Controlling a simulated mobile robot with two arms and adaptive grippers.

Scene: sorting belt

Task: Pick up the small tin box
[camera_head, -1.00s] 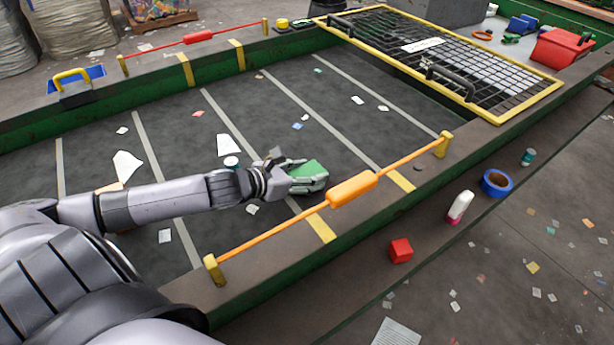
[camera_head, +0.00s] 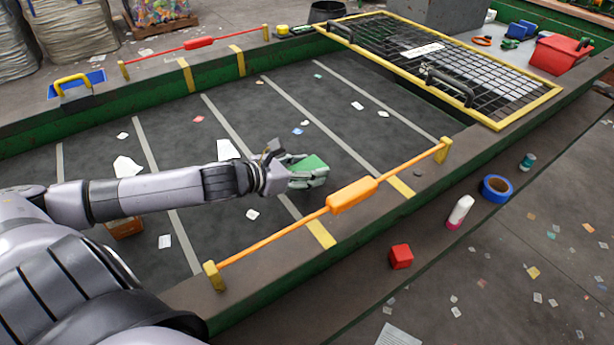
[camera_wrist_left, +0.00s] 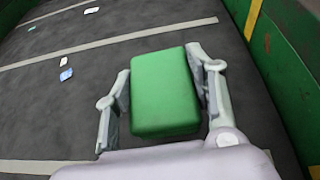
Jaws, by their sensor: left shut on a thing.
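The small tin box is a green block with rounded edges. In the head view the tin box (camera_head: 311,164) is in my left gripper (camera_head: 306,176), over the dark belt. In the left wrist view the tin box (camera_wrist_left: 164,92) sits between the two grey fingers of my left gripper (camera_wrist_left: 166,95), one along each side. The gripper is shut on it. The box's far side and underside are hidden. My right gripper is not in view.
The dark belt (camera_head: 360,135) has pale stripes and paper scraps. An orange pull cord (camera_head: 352,195) runs along its near rim. A red cube (camera_head: 401,256), a white bottle (camera_head: 460,212) and blue tape (camera_head: 495,188) sit on the near ledge. A yellow-framed grate (camera_head: 440,60) lies at the back right.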

